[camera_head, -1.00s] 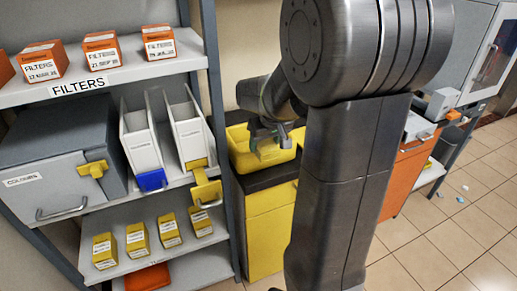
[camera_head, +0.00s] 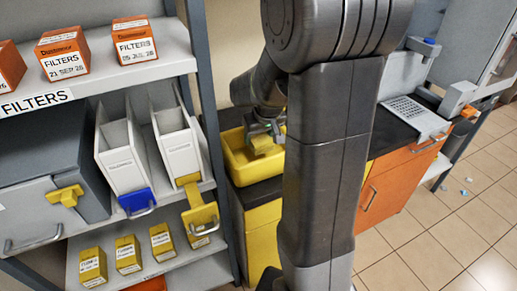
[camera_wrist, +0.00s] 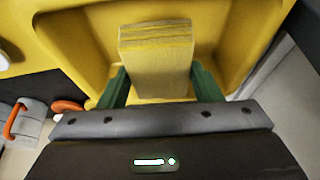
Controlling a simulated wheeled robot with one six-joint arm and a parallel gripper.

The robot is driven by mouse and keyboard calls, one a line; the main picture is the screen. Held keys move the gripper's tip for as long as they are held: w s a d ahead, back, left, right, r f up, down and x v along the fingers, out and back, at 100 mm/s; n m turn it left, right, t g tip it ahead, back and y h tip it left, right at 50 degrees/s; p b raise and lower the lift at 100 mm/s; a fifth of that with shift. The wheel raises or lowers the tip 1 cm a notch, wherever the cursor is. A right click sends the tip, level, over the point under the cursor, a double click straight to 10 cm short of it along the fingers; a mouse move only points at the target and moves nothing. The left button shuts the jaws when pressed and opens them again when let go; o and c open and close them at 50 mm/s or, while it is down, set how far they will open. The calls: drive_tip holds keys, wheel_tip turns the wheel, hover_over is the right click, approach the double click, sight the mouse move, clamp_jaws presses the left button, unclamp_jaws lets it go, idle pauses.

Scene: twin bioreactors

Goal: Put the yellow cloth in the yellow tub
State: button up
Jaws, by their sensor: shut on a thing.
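My gripper (camera_wrist: 157,88) is shut on a folded yellow cloth (camera_wrist: 156,58), with a green finger on each side of it. In the head view the cloth (camera_head: 262,143) shows at the gripper (camera_head: 264,130), over the yellow tub (camera_head: 236,160). The tub (camera_wrist: 75,45) fills most of the wrist view behind the cloth. I cannot tell whether the cloth touches the tub's floor. My arm hides the tub's right part in the head view.
The tub stands on a dark counter (camera_head: 258,193) over a yellow cabinet. A shelf upright (camera_head: 212,130) is close on the left, with white holders (camera_head: 180,150) and filter boxes beyond. A perforated tray (camera_head: 415,115) lies on the counter to the right.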

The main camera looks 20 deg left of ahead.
drive_tip(key=shift+f, duration=2.75)
drive_tip(key=shift+f, duration=0.25)
drive_tip(key=o, duration=0.9)
drive_tip(key=shift+r, duration=0.1)
drive_tip(key=shift+o, duration=0.2)
drive_tip(key=shift+d+r, duration=0.1)
drive_tip(key=shift+r, duration=0.4)
drive_tip(key=v, duration=1.1)
